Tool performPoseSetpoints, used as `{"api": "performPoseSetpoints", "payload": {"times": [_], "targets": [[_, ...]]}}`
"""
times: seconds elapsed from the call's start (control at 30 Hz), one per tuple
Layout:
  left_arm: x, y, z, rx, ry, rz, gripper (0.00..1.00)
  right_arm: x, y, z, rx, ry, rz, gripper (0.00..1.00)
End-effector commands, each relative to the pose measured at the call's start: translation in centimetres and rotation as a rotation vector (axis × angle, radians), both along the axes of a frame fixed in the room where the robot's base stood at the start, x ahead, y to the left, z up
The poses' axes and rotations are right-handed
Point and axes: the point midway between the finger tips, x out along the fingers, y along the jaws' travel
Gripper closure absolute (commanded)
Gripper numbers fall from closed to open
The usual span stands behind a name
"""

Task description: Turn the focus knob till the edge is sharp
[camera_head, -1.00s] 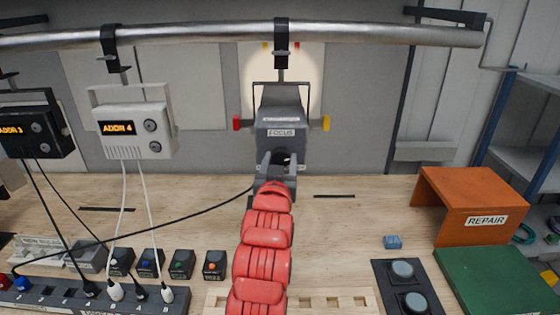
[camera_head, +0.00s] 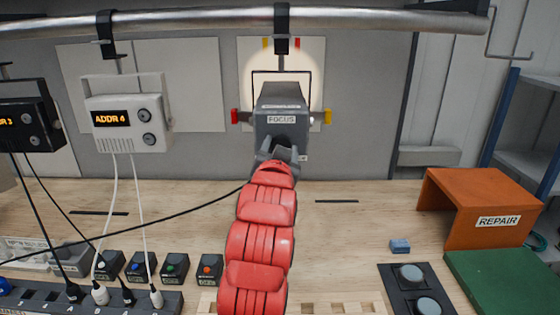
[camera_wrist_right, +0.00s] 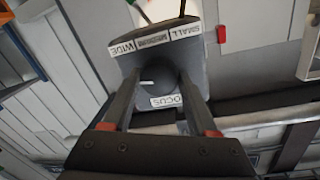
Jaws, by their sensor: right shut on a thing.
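The grey lamp (camera_head: 282,100) with the FOCUS label (camera_head: 281,119) hangs from the overhead rail in front of a pale board (camera_head: 247,62). A bright round patch (camera_head: 316,62) lies on the board, partly hidden by the lamp; I cannot tell how sharp its edge is. The round dark focus knob (camera_wrist_right: 156,80) carries a white pointer line in the right wrist view. My right gripper (camera_head: 277,152) is shut on the knob, one finger on each side; it also shows in the right wrist view (camera_wrist_right: 157,84). My left gripper is not in view.
A white ADDR 4 unit (camera_head: 127,119) and a black unit (camera_head: 28,122) hang at left. Cables run to a power strip (camera_head: 60,298). An orange REPAIR stand (camera_head: 470,205), a blue block (camera_head: 400,246) and a two-button panel (camera_head: 415,290) occupy the right side of the bench.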

Motion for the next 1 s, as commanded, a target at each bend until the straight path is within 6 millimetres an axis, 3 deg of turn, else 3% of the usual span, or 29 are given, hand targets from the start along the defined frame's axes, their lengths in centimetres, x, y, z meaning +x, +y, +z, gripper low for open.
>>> {"api": "performPoseSetpoints", "payload": {"times": [0.23, 0.27, 0.43, 0.77, 1.0], "targets": [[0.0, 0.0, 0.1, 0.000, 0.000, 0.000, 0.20, 0.0, 0.0, -0.1, -0.002, 0.006, 0.000, 0.97], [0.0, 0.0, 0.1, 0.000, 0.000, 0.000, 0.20, 0.0, 0.0, -0.1, -0.002, 0.006, 0.000, 0.40], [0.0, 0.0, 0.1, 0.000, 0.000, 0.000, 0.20, 0.0, 0.0, -0.1, -0.002, 0.004, 0.001, 0.11], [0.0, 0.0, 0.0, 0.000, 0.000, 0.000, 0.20, -0.2, 0.1, -0.1, -0.003, 0.002, 0.001, 0.11], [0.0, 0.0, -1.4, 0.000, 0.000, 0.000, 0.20, -3.8, 0.6, -0.2, 0.001, -0.001, 0.005, 0.11]]}}
